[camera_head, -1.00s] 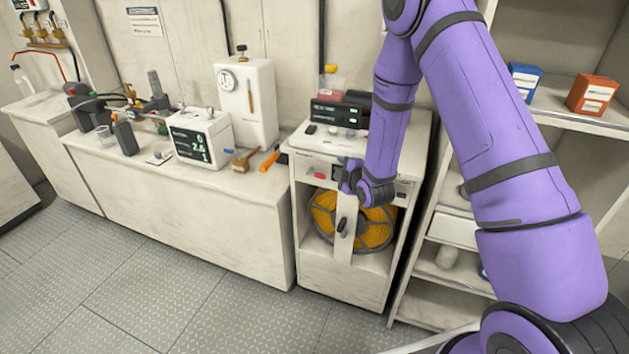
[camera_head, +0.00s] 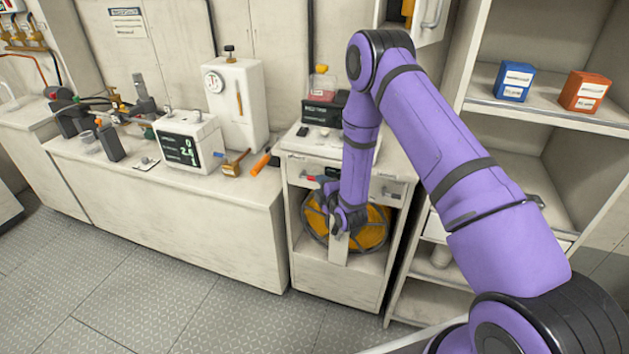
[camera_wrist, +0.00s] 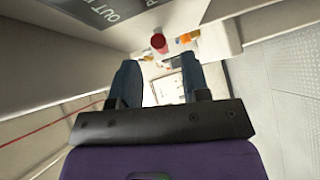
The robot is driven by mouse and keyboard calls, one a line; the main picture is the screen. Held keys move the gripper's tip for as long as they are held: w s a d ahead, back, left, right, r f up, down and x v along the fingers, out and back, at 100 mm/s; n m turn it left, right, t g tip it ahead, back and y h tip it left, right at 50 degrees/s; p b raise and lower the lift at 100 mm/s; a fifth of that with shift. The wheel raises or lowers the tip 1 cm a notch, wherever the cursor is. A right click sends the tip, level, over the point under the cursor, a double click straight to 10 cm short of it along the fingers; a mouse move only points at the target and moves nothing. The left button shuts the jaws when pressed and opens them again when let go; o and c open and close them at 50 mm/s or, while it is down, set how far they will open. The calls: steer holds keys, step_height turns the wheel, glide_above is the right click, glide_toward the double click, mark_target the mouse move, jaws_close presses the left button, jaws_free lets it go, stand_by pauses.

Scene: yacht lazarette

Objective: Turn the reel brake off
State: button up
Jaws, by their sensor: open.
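The reel (camera_head: 375,232), wound with orange-yellow line, sits in the open bay of the white cabinet (camera_head: 340,281). A pale upright post (camera_head: 339,252) stands in front of it. My gripper (camera_head: 336,226) is at the post's upper part, in front of the reel, and hides the dark lever there. I cannot tell whether it touches the lever. In the wrist view my gripper (camera_wrist: 160,78) has its two blue-grey fingers apart, with nothing clearly held between them. A red knob (camera_head: 318,178) is on the cabinet front above the bay; a red cylinder (camera_wrist: 158,43) shows beyond the fingers in the wrist view.
A white bench (camera_head: 180,205) with a display box (camera_head: 187,142) and an orange-handled tool (camera_head: 261,163) stands to the left. Shelves with a blue box (camera_head: 513,82) and an orange box (camera_head: 585,91) stand to the right. The floor (camera_head: 130,285) in front is clear.

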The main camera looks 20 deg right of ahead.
steer(key=shift+x, duration=2.4)
jaws_close()
